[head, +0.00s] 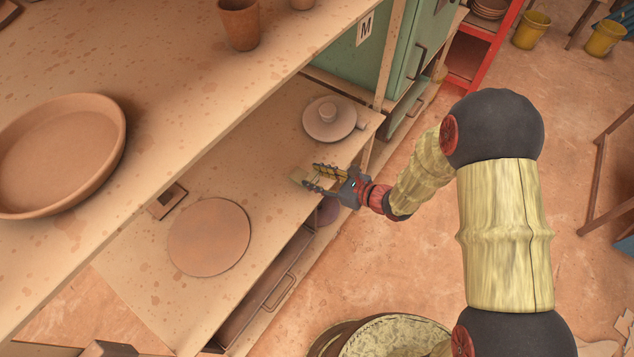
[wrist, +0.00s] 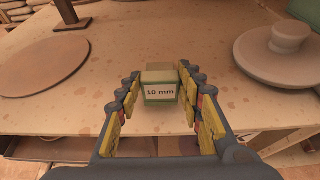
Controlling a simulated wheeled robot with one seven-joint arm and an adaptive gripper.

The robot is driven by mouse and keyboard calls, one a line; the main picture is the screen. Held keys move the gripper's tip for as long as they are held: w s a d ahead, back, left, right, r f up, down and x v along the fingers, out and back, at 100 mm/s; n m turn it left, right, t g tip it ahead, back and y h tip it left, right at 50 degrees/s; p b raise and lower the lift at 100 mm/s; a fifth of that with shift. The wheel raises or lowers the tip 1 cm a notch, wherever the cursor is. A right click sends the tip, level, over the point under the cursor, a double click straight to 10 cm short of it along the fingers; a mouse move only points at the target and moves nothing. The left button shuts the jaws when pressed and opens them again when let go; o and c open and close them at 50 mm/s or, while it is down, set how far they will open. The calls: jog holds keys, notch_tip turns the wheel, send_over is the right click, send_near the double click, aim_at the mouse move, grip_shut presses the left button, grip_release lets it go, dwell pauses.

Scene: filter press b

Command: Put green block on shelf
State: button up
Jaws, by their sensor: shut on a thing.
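The green block (wrist: 160,93) has a "10 mm" label on its front and a tan top. It sits between the fingertips of my gripper (wrist: 160,82), which is shut on it. In the head view my gripper (head: 308,178) reaches over the front edge of the lower wooden shelf (head: 270,165), and the block (head: 299,177) shows as a small pale shape at its tips. The block is over the shelf, near its front edge. I cannot tell whether its underside touches the surface.
A round clay disc (head: 209,237) and a knobbed lid (head: 329,118) lie on the lower shelf either side of my gripper. The upper shelf (head: 180,80) overhangs at left, holding a large bowl (head: 60,155).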

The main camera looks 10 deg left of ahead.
jog(key=shift+f, duration=1.2)
jog(key=shift+f+b, duration=0.2)
jog(key=shift+b, duration=0.15)
jog(key=o, duration=1.2)
jog(key=shift+c, duration=0.2)
